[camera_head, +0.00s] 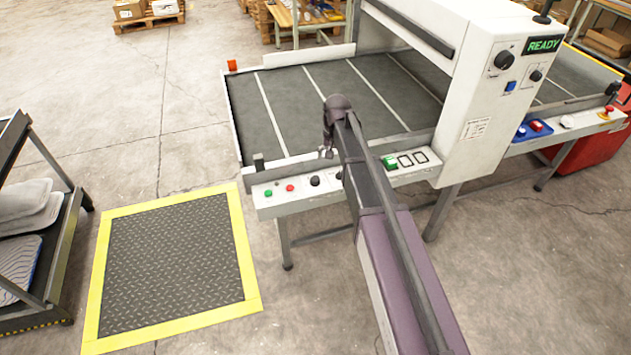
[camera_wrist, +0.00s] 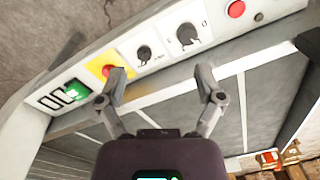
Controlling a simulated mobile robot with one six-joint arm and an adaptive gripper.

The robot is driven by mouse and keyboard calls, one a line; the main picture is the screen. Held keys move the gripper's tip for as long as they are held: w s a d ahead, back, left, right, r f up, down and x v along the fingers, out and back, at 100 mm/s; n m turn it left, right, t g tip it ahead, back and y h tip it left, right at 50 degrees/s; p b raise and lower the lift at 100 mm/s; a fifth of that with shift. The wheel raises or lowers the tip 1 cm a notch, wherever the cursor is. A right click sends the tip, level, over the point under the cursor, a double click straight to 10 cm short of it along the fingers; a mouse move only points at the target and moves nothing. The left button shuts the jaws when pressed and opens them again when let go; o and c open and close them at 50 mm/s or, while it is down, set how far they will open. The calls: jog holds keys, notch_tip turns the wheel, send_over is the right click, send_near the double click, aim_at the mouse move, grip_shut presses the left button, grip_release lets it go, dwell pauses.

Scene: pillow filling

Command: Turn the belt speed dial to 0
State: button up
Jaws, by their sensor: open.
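The machine's front control panel carries a larger black dial (camera_wrist: 188,35) with a pale pointer mark and scale marks, and a smaller black knob (camera_wrist: 145,54) beside it. Their labels are too small to read, so I cannot tell which one sets belt speed. In the head view a black dial (camera_head: 315,181) shows right of the red button. My gripper (camera_wrist: 161,88) is open and empty, its two fingers spread. In the wrist view both knobs lie beyond the fingertips, apart from them. In the head view my gripper (camera_head: 326,152) hovers near the panel's back edge, partly hidden by my arm.
A red button (camera_wrist: 110,71) on a yellow plate and a lit green switch (camera_wrist: 75,90) lie on the other side. The grey belt (camera_head: 300,95) is clear. The machine's display (camera_head: 543,45) reads READY.

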send_over(315, 179)
jog(key=shift+d+f, duration=0.35)
jog(key=shift+d, duration=0.1)
jog(key=shift+f+b, duration=0.15)
jog(key=shift+b, duration=0.2)
jog(key=f+b, duration=1.3)
jog(key=shift+a+f, duration=0.2)
jog(key=shift+a, duration=0.2)
dwell(0.4)
jog(key=c, duration=1.1)
